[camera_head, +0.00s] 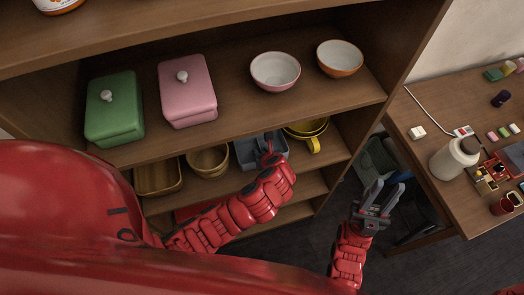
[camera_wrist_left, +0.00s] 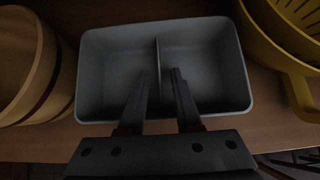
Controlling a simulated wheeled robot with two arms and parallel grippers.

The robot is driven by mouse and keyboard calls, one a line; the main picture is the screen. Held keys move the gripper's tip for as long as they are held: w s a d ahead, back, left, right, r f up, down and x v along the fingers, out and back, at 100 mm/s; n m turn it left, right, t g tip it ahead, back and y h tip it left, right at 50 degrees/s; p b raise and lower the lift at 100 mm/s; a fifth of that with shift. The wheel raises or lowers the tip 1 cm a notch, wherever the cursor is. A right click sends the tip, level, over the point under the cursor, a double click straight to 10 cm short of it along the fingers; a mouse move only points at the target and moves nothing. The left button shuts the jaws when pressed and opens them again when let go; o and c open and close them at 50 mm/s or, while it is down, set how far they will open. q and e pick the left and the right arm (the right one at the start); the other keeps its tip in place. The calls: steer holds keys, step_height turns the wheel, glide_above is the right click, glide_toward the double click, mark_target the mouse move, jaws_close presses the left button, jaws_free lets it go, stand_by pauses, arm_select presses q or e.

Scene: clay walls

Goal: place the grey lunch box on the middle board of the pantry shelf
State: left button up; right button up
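In the left wrist view the lunch box (camera_wrist_left: 240,70) is open-topped and empty, with a thin divider making two compartments. My left gripper (camera_head: 268,152) is over it; in the wrist view its fingers (camera_wrist_left: 161,72) are apart, one on each side of the divider. Whether they touch it I cannot tell. My right gripper (camera_head: 383,190) is open and empty, right of the shelf.
The board above holds a green box (camera_head: 114,118), a pink box (camera_head: 188,95) and two bowls (camera_head: 275,70) (camera_head: 340,57), with bare wood between pink box and bowls. A cluttered desk (camera_head: 430,160) stands right.

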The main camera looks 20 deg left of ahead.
arm_select(q)
steer(key=shift+s+d+r+b, duration=0.25)
steer(key=shift+r+b, duration=0.05)
steer(key=shift+r, duration=0.1)
steer(key=b+v, duration=0.1)
steer(key=v, duration=0.3)
steer(key=shift+s+d+r, duration=0.15)
steer(key=shift+d+r, duration=0.05)
steer(key=shift+r, duration=0.05)
steer(key=p+v, duration=0.6)
steer(key=shift+s, duration=0.2)
steer(key=shift+r, duration=0.1)
